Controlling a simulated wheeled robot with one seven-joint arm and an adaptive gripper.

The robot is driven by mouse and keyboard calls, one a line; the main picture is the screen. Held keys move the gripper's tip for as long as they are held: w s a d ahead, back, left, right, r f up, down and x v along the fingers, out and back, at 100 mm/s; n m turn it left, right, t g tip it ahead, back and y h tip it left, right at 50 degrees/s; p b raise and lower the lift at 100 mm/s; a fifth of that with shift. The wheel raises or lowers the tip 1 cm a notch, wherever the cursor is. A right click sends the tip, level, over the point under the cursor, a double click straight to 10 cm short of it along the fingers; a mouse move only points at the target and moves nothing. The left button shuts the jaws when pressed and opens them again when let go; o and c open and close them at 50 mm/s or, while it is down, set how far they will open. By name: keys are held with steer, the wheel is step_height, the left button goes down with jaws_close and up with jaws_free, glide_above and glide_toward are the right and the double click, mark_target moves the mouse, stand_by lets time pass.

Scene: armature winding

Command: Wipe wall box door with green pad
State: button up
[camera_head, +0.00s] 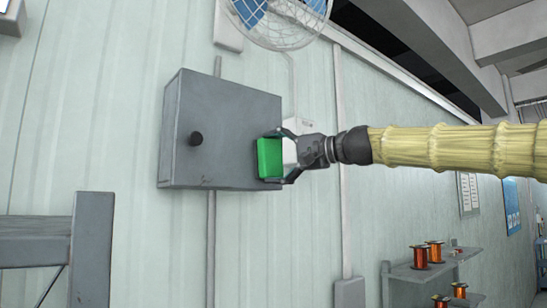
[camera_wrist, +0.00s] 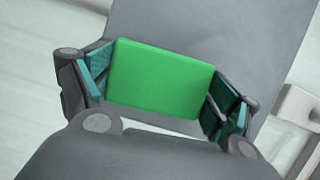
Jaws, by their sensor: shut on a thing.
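The grey wall box (camera_head: 222,115) hangs on the pale panelled wall, with its door facing out and a dark round knob (camera_head: 195,138) on the door's left part. The door is closed. My gripper (camera_head: 270,157) is shut on the green pad (camera_head: 268,158) at the right edge of the box. In the wrist view the green pad (camera_wrist: 160,78) is held between both fingers, with the grey box face (camera_wrist: 205,25) behind it. I cannot tell whether the pad touches the door.
A wire-caged fan (camera_head: 280,20) is above the box. Conduits run down the wall, one below the box (camera_head: 211,250). A grey frame (camera_head: 90,250) stands at the lower left. Shelves (camera_head: 415,272) with several copper wire spools (camera_head: 420,257) are at the lower right.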

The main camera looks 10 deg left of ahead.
mark_target(245, 157)
steer(key=shift+s+a+b, duration=0.35)
steer(key=shift+s+a, duration=0.6)
steer(key=shift+s, duration=0.3)
steer(key=shift+s+a+b, duration=0.35)
steer(key=shift+s+a, duration=0.65)
steer(key=shift+s, duration=0.2)
steer(key=shift+s+a+b, duration=0.35)
steer(key=shift+s+a, duration=0.6)
steer(key=shift+s, duration=0.3)
steer(key=shift+w+d+p, duration=0.4)
steer(key=shift+w+d, duration=0.35)
steer(key=shift+w, duration=0.2)
steer(key=shift+w+d+p, duration=0.35)
steer(key=shift+w+d, duration=0.4)
steer(key=shift+w, duration=0.2)
steer(key=shift+s, duration=0.1)
steer(key=shift+s+d+b, duration=0.3)
steer(key=shift+d, duration=0.1)
steer(key=s+d+b, duration=0.2)
steer(key=s+d, duration=0.2)
steer(key=d, duration=0.2)
steer(key=shift+s+d, duration=0.15)
steer(key=shift+s, duration=0.25)
